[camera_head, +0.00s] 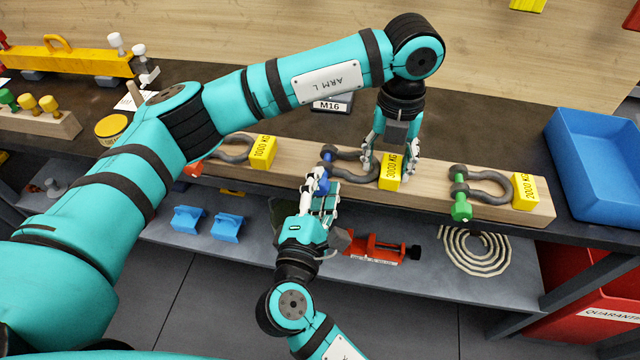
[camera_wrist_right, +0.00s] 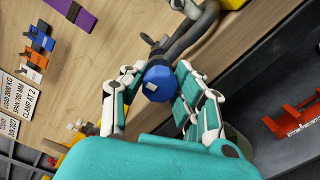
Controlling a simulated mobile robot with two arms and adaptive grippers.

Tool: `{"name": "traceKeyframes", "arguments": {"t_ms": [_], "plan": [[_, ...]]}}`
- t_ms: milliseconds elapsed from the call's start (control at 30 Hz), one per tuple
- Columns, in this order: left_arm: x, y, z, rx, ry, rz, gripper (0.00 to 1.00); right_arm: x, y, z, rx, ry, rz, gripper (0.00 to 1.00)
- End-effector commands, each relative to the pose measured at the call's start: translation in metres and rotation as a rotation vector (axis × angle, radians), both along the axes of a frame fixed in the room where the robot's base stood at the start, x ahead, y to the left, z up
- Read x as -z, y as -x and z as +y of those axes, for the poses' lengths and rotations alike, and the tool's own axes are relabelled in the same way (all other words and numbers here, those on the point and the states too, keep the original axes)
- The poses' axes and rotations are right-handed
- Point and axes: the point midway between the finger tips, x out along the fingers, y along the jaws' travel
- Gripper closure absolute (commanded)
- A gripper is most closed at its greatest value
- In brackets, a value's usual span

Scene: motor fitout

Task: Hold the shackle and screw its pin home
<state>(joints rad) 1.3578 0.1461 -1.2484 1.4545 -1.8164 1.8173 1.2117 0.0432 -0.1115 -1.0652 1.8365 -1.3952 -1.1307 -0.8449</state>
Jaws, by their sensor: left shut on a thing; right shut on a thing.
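The middle shackle (camera_head: 350,156) is dark grey with a yellow 3000 KG block (camera_head: 390,171) at its bow end, and lies on the wooden board. The pin's blue head (camera_head: 322,184) is at the near side of the shackle. My right gripper (camera_head: 321,193) is shut on this blue head, which also shows between its fingers in the right wrist view (camera_wrist_right: 159,84). How deep the pin's thread sits cannot be told.
Shackles marked 1000 KG (camera_head: 236,150) and 2000 KG (camera_head: 488,186) lie on the same wooden board (camera_head: 430,190). A blue bin (camera_head: 592,160) stands at the right. A lower shelf holds a red clamp (camera_head: 375,248) and a coiled rope (camera_head: 474,250).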

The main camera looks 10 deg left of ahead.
Motion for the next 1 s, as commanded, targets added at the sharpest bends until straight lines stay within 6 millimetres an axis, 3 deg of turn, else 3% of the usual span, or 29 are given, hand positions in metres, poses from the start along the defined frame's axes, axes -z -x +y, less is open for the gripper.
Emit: {"name": "traceKeyframes", "arguments": {"t_ms": [333,867,900,1000], "plan": [[0.0019,-0.0009,0.0004,0.0,-0.001,-0.001,0.88,0.0009,0.0014,0.0005,-0.001,-0.138,-0.004,1.0],[0.0019,-0.0015,0.0007,0.001,-0.001,-0.003,0.88,0.0006,0.0017,0.0012,-0.003,-0.161,-0.005,1.0],[0.0019,-0.0016,0.0007,0.001,-0.001,-0.004,0.88,0.0006,0.0017,0.0012,-0.003,-0.161,-0.005,0.68],[0.0018,-0.0015,0.0008,0.0,-0.001,-0.003,0.88,0.0006,0.0014,0.0011,-0.003,-0.161,-0.005,0.55]]}}
